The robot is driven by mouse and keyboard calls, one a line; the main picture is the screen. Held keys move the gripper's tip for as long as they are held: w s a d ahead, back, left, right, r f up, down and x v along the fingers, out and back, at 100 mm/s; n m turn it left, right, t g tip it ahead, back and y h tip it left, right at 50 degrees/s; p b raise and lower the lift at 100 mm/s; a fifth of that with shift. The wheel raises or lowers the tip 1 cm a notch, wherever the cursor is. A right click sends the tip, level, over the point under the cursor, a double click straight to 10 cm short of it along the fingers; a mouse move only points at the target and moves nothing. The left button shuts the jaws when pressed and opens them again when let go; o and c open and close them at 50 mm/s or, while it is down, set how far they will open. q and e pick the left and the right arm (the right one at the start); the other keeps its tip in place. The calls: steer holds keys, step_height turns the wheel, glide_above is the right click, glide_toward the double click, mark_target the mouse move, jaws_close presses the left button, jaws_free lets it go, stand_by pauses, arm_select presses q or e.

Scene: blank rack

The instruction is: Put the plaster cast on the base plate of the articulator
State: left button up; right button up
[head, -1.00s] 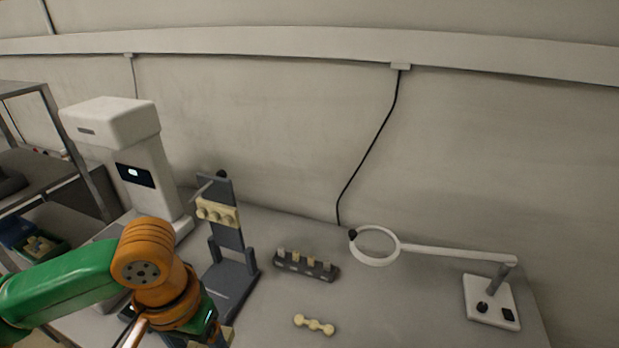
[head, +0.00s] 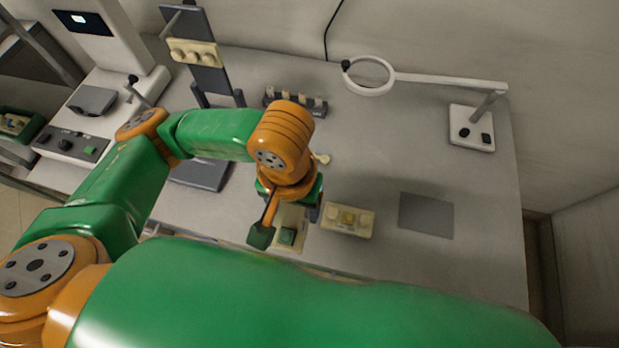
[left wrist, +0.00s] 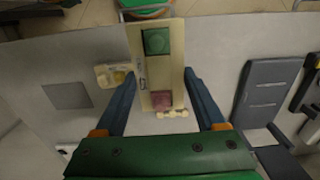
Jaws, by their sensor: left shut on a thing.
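My left gripper (head: 287,218) is pointed down at the front of the bench. It is shut on a long cream board (left wrist: 157,68) with a green square and a red square; part of this board (head: 289,244) shows below the wrist in the head view. I cannot tell whether the board is lifted. A cream cast with rounded bumps (head: 348,219) lies just right of the gripper; it also shows in the left wrist view (left wrist: 112,76). The articulator's dark base plate (head: 203,175) is to the left, partly behind my arm. Another bumpy cream cast (head: 194,53) is on its upright.
A dark rack with small blanks (head: 296,102) stands behind my wrist. A dumbbell-shaped cream piece (left wrist: 172,113) lies near it. A grey mat (head: 426,215) is on the right, a ring lamp (head: 471,128) back right, a white machine (head: 110,40) back left. The bench's right middle is clear.

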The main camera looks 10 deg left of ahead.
arm_select(q)
steer(key=shift+d+f, duration=0.1)
steer(key=shift+d, duration=0.1)
steer(key=w+a+f, duration=0.2)
steer(key=w+f, duration=0.1)
steer(key=w, duration=0.1)
steer(key=w+a+f+b, duration=0.1)
steer(key=w+a+f, duration=0.1)
steer(key=w+f, duration=0.1)
steer(key=w+a+f, duration=0.2)
steer(key=w+f, duration=0.2)
steer(key=w, duration=0.1)
steer(key=shift+w+b, duration=0.2)
steer(key=shift+b, duration=0.15)
step_height(320, 180, down, 3)
steer(key=shift+r+p, duration=0.2)
steer(key=shift+p, duration=0.1)
steer(key=shift+d+f, duration=0.1)
steer(key=shift+f, duration=0.05)
steer(key=shift+f, duration=0.1)
steer(key=o, duration=1.5)
